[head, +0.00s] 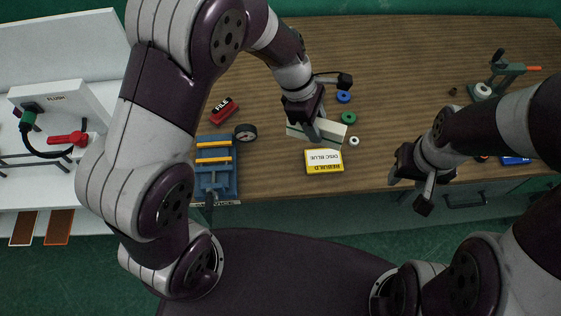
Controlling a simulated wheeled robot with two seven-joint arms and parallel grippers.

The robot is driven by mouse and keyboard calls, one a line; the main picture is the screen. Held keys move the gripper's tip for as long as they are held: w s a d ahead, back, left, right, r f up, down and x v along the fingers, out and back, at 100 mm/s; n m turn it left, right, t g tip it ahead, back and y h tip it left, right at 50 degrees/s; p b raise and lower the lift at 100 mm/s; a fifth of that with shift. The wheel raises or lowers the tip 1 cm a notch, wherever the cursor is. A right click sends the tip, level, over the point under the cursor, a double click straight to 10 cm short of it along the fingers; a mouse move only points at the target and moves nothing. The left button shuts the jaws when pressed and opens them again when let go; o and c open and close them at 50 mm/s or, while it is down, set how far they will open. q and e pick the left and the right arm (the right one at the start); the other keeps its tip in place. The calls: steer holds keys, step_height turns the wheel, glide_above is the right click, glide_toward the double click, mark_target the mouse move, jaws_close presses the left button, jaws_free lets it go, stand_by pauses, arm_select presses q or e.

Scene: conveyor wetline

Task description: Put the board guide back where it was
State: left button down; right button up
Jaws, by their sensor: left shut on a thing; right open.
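A pale cream bar (334,132), which I take to be the board guide, is in my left gripper (316,126) over the wooden bench. The gripper is shut on it and hides part of its middle. Whether the bar touches the bench top I cannot tell. My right gripper (414,188) is open and empty at the bench's front edge, to the right of the bar. The place the guide came from cannot be made out.
A yellow-and-white box (324,167) lies just in front of the bar. Blue (343,97), green (348,118) and white (354,141) rings lie near it. A blue fixture (216,181), gauge (245,132) and red file box (224,110) stand left. The back of the wooden bench (410,50) is clear.

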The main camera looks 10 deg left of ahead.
arm_select(q)
steer(key=shift+a, duration=0.25)
steer(key=w+a+f+p, duration=0.3)
steer(key=w+a+f, duration=0.1)
steer(key=a+f, duration=0.7)
steer(key=shift+f, duration=0.6)
steer(key=c, duration=0.7)
jaws_free()
steer(key=shift+a, duration=0.1)
steer(key=shift+s+r, duration=0.1)
steer(key=shift+s, duration=0.05)
